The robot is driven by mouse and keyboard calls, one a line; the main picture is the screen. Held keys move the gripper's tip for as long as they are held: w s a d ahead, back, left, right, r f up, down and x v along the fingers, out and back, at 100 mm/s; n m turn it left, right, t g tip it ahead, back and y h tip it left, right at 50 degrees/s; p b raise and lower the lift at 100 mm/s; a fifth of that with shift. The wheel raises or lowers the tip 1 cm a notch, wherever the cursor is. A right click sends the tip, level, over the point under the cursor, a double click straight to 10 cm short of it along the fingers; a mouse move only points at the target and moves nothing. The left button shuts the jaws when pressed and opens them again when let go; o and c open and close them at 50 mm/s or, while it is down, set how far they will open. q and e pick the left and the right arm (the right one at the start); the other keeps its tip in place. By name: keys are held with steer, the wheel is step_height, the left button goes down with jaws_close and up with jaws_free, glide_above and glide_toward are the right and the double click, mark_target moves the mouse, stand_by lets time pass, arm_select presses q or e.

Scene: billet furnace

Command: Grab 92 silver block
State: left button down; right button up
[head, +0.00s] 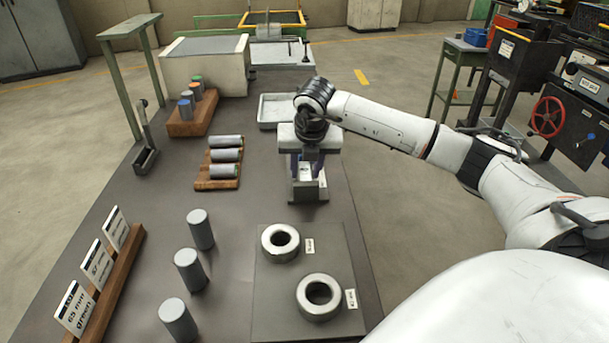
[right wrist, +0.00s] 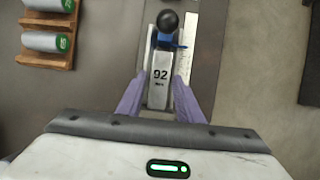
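The silver block (right wrist: 160,88) marked 92 lies below my right gripper in the right wrist view. A blue piece and a black ball knob (right wrist: 167,21) show at its far end. My right gripper (right wrist: 160,82) points down with its two purple fingers apart, one on each side of the block. A narrow gap seems to show beside the block, so the fingers look open. In the head view my right gripper (head: 306,168) is over a small grey metal fixture (head: 308,192), and the block is mostly hidden there. My left gripper is not in view.
A wooden rack with several grey cylinders (head: 225,155) lies to the left. Three cylinders (head: 188,270) stand nearer. Two metal rings (head: 318,297) lie on a plate at front right. A white tray (head: 277,108) is behind the gripper. Label cards (head: 97,263) stand at left.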

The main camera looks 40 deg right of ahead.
steer(key=shift+f, duration=0.1)
steer(key=shift+w+f, duration=0.1)
stand_by(0.3)
jaws_close()
steer(key=shift+r, duration=0.25)
